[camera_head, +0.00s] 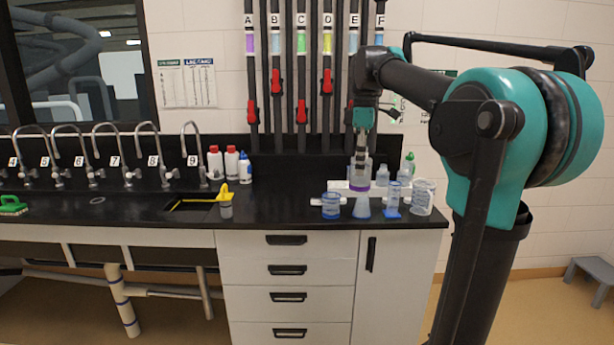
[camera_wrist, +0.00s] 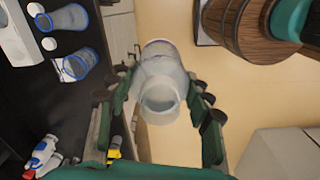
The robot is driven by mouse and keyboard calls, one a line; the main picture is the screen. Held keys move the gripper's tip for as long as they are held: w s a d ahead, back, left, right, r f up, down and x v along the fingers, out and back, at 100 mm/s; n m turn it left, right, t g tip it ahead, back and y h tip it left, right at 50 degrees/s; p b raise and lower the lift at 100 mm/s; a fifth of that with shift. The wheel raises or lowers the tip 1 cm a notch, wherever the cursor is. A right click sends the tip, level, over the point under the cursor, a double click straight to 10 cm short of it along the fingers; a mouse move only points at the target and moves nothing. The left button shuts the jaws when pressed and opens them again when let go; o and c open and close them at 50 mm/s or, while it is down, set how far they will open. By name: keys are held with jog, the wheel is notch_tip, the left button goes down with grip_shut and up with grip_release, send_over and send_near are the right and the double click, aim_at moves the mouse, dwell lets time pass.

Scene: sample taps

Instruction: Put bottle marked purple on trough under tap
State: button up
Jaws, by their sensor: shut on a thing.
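The clear bottle with a purple band (camera_head: 359,185) is held upright in the head view, among the glassware at the right end of the counter. My gripper (camera_head: 361,158) is above it and shut on its upper part. In the wrist view, my gripper (camera_wrist: 160,90) has its green fingers on both sides of the clear bottle (camera_wrist: 162,72), its open mouth facing the camera. Numbered taps (camera_head: 155,165) stand along the back of the counter at left. A dark basin (camera_head: 190,204) lies below tap 9; the rest of any trough is hard to see.
Blue-marked beakers (camera_head: 331,205), a conical flask (camera_head: 363,208) and a cylinder (camera_head: 392,200) stand close around the held bottle. Red-capped bottles (camera_head: 231,162) and a yellow item (camera_head: 226,194) are near the basin.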

jog(key=shift+s, duration=0.35)
jog(key=w+d+f+m, duration=0.1)
jog(key=w+f+m, duration=0.3)
jog(key=f, duration=0.8)
jog(key=w+d+f+m, duration=0.1)
jog(key=w+f+m, duration=0.25)
jog(key=f, duration=0.85)
jog(key=s+d+f+m, duration=0.1)
jog(key=s+f+m, duration=0.1)
jog(key=f, duration=0.9)
jog(key=s+d+f+m, duration=0.1)
jog(key=f+m, duration=0.4)
jog(key=f, duration=0.6)
jog(key=shift+s+f, duration=0.35)
jog(key=shift+s, duration=0.15)
jog(key=shift+m, duration=0.25)
